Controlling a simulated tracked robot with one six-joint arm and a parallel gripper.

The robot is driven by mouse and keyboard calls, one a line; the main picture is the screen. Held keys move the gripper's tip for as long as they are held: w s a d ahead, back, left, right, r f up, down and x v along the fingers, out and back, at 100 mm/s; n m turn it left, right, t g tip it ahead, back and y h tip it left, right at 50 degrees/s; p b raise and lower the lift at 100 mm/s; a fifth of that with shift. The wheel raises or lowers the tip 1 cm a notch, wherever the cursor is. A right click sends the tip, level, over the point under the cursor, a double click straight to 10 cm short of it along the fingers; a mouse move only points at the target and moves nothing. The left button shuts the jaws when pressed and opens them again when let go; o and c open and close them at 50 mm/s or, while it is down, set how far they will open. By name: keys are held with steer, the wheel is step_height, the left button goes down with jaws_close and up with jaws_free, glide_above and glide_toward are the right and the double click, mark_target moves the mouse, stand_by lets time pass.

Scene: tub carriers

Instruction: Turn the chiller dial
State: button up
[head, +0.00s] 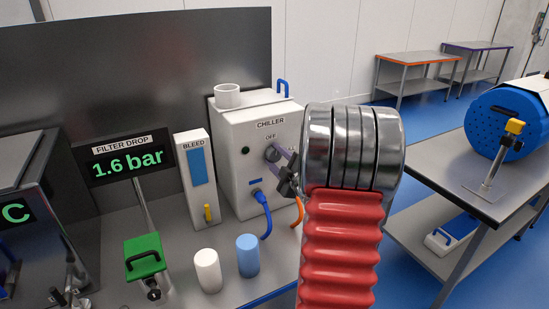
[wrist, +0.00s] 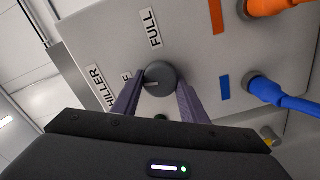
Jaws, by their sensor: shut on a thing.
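The chiller (head: 240,150) is a white box on the bench, with a label, a dark round button and a grey dial (head: 272,152) on its front. In the wrist view the dial (wrist: 160,79) is a round dark knob with a light pointer mark at its left side, toward the partly hidden OFF label; the FULL label (wrist: 152,28) is above it. My gripper (wrist: 158,84) is shut on the dial, one purple finger on each side. In the head view my gripper (head: 284,160) is at the chiller front, partly hidden by my arm.
A blue hose (head: 264,212) and an orange hose (head: 299,211) leave the chiller below the dial. The BLEED panel (head: 197,178) stands left of the chiller.

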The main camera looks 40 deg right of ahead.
steer(key=shift+w+a+f+n, duration=0.1)
steer(key=shift+a+n, duration=0.05)
steer(key=shift+n, duration=0.45)
steer(key=shift+a+f+n, duration=0.1)
steer(key=shift+n, duration=0.5)
steer(key=o, duration=1)
steer(key=shift+d, duration=0.1)
steer(key=shift+o, duration=0.2)
steer(key=shift+r, duration=0.1)
steer(key=shift+s, duration=0.5)
steer(key=v, duration=1.3)
steer(key=shift+w, duration=0.1)
